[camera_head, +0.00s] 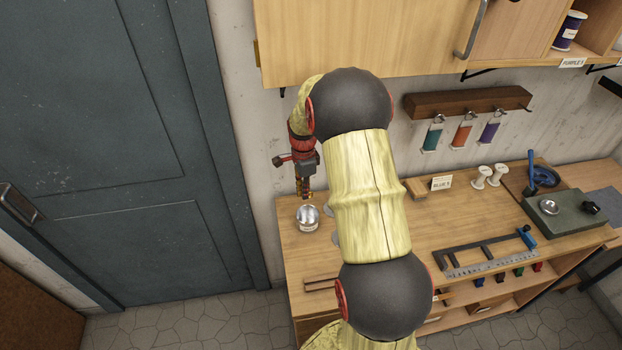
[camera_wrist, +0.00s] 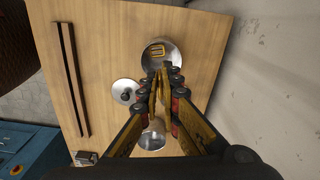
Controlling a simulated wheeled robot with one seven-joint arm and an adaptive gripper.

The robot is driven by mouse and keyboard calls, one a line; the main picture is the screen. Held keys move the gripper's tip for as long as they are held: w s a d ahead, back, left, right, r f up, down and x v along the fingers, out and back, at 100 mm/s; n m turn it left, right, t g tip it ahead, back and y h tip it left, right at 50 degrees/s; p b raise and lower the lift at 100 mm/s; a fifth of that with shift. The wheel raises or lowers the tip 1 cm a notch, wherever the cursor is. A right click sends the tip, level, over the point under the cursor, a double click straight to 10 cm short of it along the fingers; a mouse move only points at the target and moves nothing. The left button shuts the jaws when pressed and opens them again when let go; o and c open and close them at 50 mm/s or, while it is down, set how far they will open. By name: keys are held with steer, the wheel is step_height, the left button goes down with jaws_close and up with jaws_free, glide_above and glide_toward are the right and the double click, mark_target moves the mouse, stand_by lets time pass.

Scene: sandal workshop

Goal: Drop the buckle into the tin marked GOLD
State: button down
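A round metal tin (camera_head: 307,226) with a pale label stands near the bench's left end; I cannot read the label. Its bright bowl (camera_wrist: 174,58) shows at the top of the wrist view. A small gold rectangular buckle (camera_wrist: 157,50) appears inside the tin, beyond my fingertips and apart from them. My gripper (camera_head: 306,194) points down just above the tin. In the wrist view its fingers (camera_wrist: 163,78) are close together with a narrow gap and nothing visible between them, so it looks slightly open.
A round metal lid with a dark knob (camera_wrist: 125,92) and another shiny metal piece (camera_wrist: 152,138) lie near the tin. Dark strips (camera_wrist: 72,75) lie on the bench (camera_wrist: 105,50). A wall stands close behind. My arm hides the bench's middle; tools lie farther right.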

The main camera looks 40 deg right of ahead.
steer(key=shift+s+d+r+m, duration=0.25)
steer(key=shift+d+r+m, duration=0.1)
steer(key=shift+d+m, duration=0.15)
steer(key=shift+s+d+r+m, duration=0.2)
steer(key=shift+d+r+m, duration=0.15)
steer(key=shift+d, duration=0.2)
steer(key=shift+f+b, duration=1.5)
steer(key=shift+f, duration=1.55)
steer(key=c, duration=2)
jaws_free()
steer(key=shift+o, duration=0.2)
steer(key=shift+r, duration=0.15)
step_height(320, 180, up, 7)
steer(key=shift+r, duration=0.2)
